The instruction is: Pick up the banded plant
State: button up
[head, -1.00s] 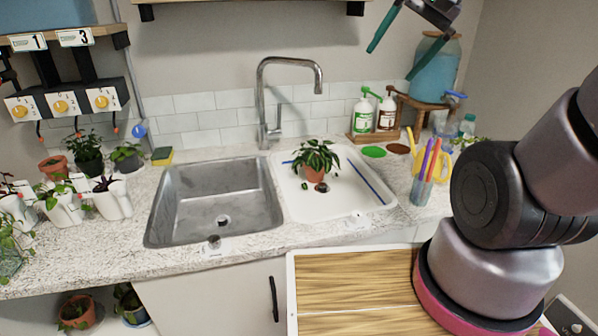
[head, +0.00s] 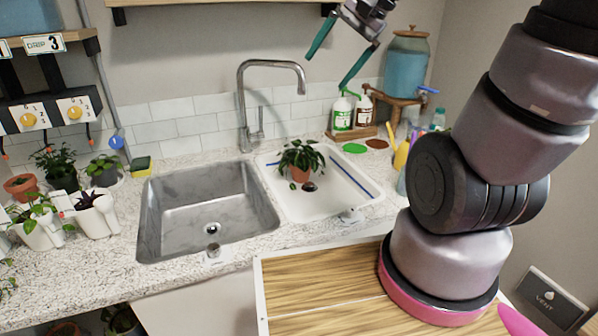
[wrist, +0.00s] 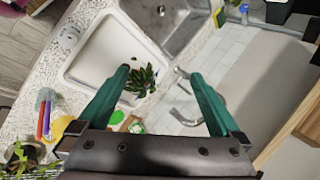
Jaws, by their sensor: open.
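A leafy plant in a terracotta pot (head: 299,172) stands upright on the white drainboard (head: 345,196) right of the sink. No band shows clearly on its pot, so I cannot tell if it is the banded plant. In the wrist view its foliage (wrist: 141,82) shows between my finger lines, with the pot mostly hidden. My gripper (head: 326,71), with green fingers, is open and empty, high above the back of the counter. It also shows in the wrist view (wrist: 160,76), well apart from the plant.
The tap (head: 246,105) rises behind the steel sink (head: 205,210). Soap bottles (head: 342,112) and a blue jar (head: 404,72) stand at the back right. Several other potted plants, including one in a dark pot (head: 62,178), line the left. A shelf (head: 220,3) is overhead.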

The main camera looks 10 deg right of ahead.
jog(key=w, duration=0.1)
jog(key=m+t+y, duration=0.4)
jog(key=m+t, duration=0.1)
jog(key=m, duration=1.4)
send_over(309, 172)
jog(key=s+d, duration=0.2)
notch_tip(309, 172, down, 32)
jog(key=f, duration=0.1)
jog(key=shift+m, duration=0.3)
jog(key=f, duration=0.8)
jog(key=shift+w+d+f, duration=0.1)
jog(key=shift+d+f, duration=0.1)
jog(key=shift+w+a+f, duration=0.1)
jog(key=shift+w+a, duration=0.45)
jog(key=shift+x, duration=2.95)
jog(key=shift+d, duration=0.1)
grip_shut()
